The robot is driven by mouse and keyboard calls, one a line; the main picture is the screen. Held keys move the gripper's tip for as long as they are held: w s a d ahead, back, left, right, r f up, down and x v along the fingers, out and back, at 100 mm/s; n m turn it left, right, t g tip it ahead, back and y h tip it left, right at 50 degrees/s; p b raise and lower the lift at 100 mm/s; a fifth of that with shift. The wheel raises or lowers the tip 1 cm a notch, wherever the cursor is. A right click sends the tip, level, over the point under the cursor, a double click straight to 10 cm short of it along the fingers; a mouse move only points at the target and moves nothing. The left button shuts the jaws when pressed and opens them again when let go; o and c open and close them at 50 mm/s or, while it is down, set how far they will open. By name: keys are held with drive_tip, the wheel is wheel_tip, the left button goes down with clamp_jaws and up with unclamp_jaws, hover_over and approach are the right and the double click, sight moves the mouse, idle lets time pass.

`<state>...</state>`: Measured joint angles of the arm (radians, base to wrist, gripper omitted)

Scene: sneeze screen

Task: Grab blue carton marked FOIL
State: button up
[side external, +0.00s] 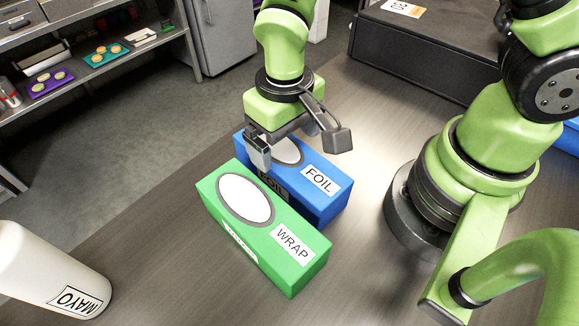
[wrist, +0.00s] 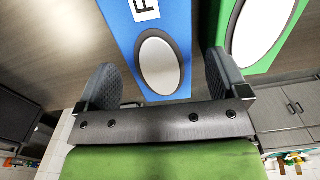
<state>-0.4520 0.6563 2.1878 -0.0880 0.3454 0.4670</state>
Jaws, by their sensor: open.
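The blue carton (side external: 328,201) with a white FOIL label and a pale oval on top lies on the table. It also shows in the wrist view (wrist: 128,38), lined up with the gap between my fingers. My gripper (side external: 298,150) is open above the oval end of the blue carton, with nothing held. In the wrist view my gripper (wrist: 160,78) has one finger to each side of the carton's line. Part of the carton's side is hidden behind the green carton and a finger. I cannot tell whether the fingers touch it.
A green WRAP carton (side external: 285,232) lies close beside the blue one, and in the wrist view it (wrist: 283,42) is near the right finger. A white MAYO bottle (side external: 48,268) is at the lower left. A dark box (side external: 425,55) stands behind. Table front is clear.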

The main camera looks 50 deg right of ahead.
sight(289, 156)
drive_tip(key=shift+s+d+f, duration=0.1)
drive_tip(key=shift+f, duration=1.55)
drive_tip(key=shift+s+d+f, duration=0.1)
drive_tip(key=shift+f, duration=1.55)
drive_tip(key=c, duration=1)
